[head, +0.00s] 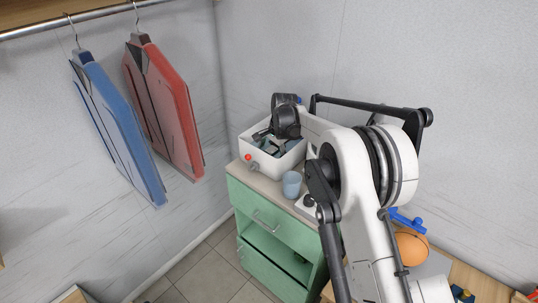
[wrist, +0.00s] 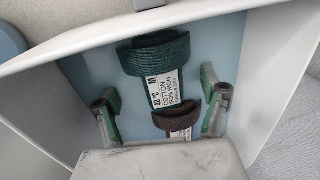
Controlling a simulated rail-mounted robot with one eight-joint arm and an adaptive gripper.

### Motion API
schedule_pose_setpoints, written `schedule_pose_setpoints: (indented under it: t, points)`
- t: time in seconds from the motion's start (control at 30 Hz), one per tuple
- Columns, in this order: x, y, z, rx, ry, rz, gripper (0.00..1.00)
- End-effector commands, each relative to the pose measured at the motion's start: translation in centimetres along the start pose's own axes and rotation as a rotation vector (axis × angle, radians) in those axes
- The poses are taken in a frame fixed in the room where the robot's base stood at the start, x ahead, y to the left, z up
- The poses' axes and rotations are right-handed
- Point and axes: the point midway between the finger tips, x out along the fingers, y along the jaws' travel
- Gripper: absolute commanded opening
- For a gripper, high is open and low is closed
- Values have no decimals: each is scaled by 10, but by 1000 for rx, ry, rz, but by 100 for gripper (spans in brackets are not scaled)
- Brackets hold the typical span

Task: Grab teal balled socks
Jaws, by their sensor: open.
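A dark teal balled bundle with a ribbed cuff (wrist: 154,54) and a white care label lies on the blue floor of the white basin (wrist: 55,40) in the wrist view. It matches the teal balled socks. My gripper (wrist: 166,97) is open, its two green-padded fingers down inside the basin, either side of the label and a dark brown bundle (wrist: 183,121). The teal cuff lies just beyond the fingertips, and nothing is held. In the head view my gripper (head: 268,134) reaches into the white basin (head: 276,165); the teal socks cannot be made out there.
The basin stands on a green cabinet (head: 275,228) with an open lower part. A light blue cup (head: 291,184) stands close in front of the basin. Blue and red hanging garments (head: 165,105) are at the left. An orange ball (head: 410,247) lies right of my arm.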

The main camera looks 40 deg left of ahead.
Motion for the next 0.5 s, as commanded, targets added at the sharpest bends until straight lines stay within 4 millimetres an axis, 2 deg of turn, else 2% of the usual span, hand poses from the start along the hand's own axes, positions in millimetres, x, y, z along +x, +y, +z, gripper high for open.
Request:
schedule_pose_setpoints:
  t: [0.27,0.5]
  points:
    - [4,0,0,0,0,0,75]
    - [4,0,0,0,0,0,46]
